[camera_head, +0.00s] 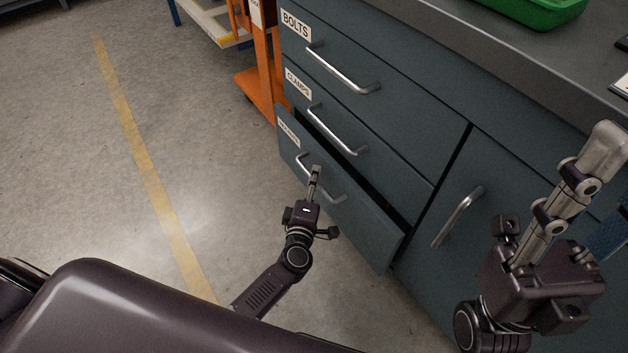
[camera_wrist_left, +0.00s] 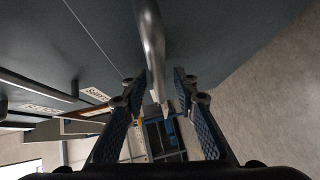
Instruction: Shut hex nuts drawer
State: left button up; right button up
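The hex nuts drawer (camera_head: 352,222) is the bottom one of the cabinet's left stack. It stands partly open, with a dark gap along its top edge; its small label (camera_head: 289,132) is hard to read. Its metal bar handle (camera_head: 335,192) is on the front. My left gripper (camera_head: 316,171) is at this handle. In the left wrist view the handle (camera_wrist_left: 152,45) runs between the two spread fingers (camera_wrist_left: 155,95), with space on both sides. My right gripper (camera_head: 604,142) is raised at the right, before the cabinet, holding nothing visible; its fingers overlap in this view.
The clamps drawer (camera_head: 345,118) and bolts drawer (camera_head: 360,70) above look shut. A cabinet door with a handle (camera_head: 458,217) is to the right. A green bin (camera_head: 535,10) sits on the worktop. An orange stand (camera_head: 262,85) is beyond the cabinet. The floor at left is clear.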

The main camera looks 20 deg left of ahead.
aim_at(327, 174)
pick_arm(q)
grip_shut()
dwell(0.3)
jog(key=w+d, duration=0.2)
jog(key=w, duration=0.1)
jog(key=shift+w+d, duration=0.25)
jog(key=shift+d, duration=0.05)
jog(key=shift+w+d+r, duration=0.1)
grip_release()
jog(key=shift+w+d, duration=0.1)
